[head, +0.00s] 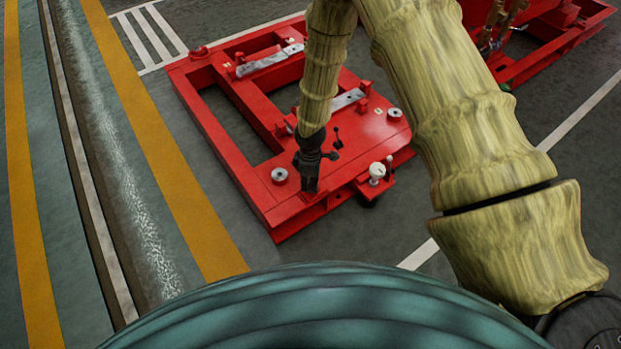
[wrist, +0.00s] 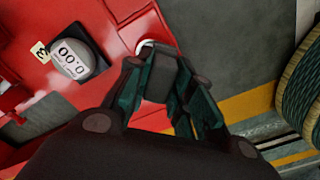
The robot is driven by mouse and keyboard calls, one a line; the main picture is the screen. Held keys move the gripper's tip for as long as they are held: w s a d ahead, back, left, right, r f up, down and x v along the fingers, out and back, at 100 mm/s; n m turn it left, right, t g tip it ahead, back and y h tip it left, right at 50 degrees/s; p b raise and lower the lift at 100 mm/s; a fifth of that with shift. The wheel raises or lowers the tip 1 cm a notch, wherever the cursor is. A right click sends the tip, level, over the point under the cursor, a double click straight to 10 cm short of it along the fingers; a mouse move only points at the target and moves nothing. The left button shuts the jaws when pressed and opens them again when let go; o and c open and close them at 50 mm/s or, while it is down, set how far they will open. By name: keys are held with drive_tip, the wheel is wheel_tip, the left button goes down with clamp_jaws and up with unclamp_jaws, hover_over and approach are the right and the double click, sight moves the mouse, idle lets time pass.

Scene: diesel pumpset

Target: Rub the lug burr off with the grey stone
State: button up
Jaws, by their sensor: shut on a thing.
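My gripper (head: 310,187) points down at the near corner of the red frame (head: 262,207). In the wrist view its two dark fingers (wrist: 165,95) are closed around a dark grey block, which looks like the stone (wrist: 157,84). In the head view the stone cannot be told apart from the fingers. A pale rounded edge (wrist: 146,46) shows just past the fingertips, partly hidden by them. I cannot tell whether the stone touches it. No burr can be made out, and which part is the lug is unclear.
A round gauge (wrist: 70,51) reading zeros sits on the red frame beside a small yellow tag (wrist: 40,52). A pale round pad (head: 280,175) lies left of my gripper; a white knob (head: 377,170) stands to its right. Grey floor with yellow stripes (head: 190,210) lies left.

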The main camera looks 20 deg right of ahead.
drive_tip(key=shift+w+d, duration=0.1)
drive_tip(key=shift+d, duration=0.05)
drive_tip(key=shift+w+d+f+p, duration=0.1)
drive_tip(key=shift+w+d+p, duration=0.05)
drive_tip(key=shift+d+p, duration=0.25)
drive_tip(key=shift+d, duration=0.15)
drive_tip(key=shift+w+d+p, duration=0.15)
drive_tip(key=shift+d+p, duration=0.25)
drive_tip(key=shift+d, duration=0.1)
drive_tip(key=shift+w+d, duration=0.2)
drive_tip(key=shift+d, duration=0.15)
drive_tip(key=shift+p, duration=0.3)
drive_tip(key=shift+s+a, duration=0.1)
drive_tip(key=shift+a, duration=0.05)
drive_tip(key=shift+s+a+p, duration=0.15)
drive_tip(key=shift+a+p, duration=0.25)
